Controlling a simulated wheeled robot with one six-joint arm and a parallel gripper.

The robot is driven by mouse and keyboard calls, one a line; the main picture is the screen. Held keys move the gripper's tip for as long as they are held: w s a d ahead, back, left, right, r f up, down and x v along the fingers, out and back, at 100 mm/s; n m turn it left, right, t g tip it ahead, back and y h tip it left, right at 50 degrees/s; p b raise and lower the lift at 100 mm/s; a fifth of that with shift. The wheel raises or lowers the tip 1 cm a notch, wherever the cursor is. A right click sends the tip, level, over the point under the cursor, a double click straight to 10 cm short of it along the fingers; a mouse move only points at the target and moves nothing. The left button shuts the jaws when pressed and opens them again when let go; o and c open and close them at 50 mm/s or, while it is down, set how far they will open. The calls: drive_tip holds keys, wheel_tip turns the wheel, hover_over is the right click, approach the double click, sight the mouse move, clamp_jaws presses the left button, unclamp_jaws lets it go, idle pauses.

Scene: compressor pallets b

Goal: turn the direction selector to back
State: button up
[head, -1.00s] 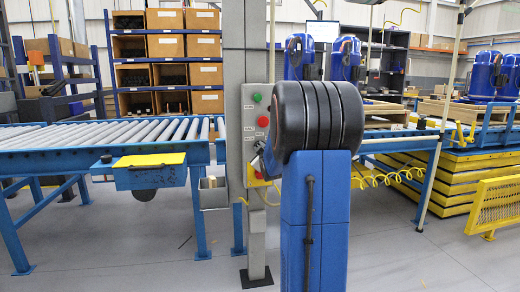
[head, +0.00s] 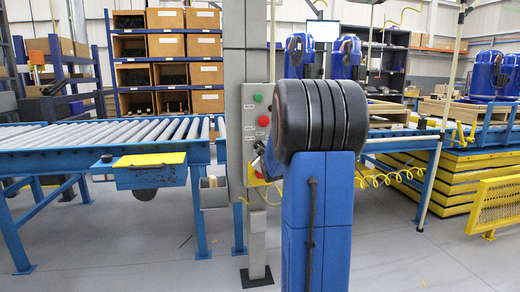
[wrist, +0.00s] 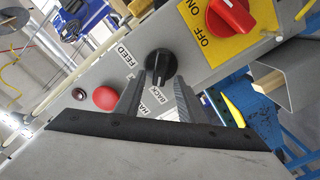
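The direction selector (wrist: 161,66) is a black rotary knob on the grey control box, in the upper middle of the wrist view. In the head view the control box (head: 250,130) shows, but my arm hides the selector.
A red OFF/ON switch (wrist: 230,14) on a yellow plate sits close to the right finger. A red button (wrist: 104,98) and a dark button (wrist: 78,94) lie to the left. A roller conveyor (head: 100,135) is left of the post; yellow coiled hose (head: 395,177) hangs right.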

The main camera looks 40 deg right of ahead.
drive_tip(key=v, duration=1.6)
drive_tip(key=shift+s, duration=0.2)
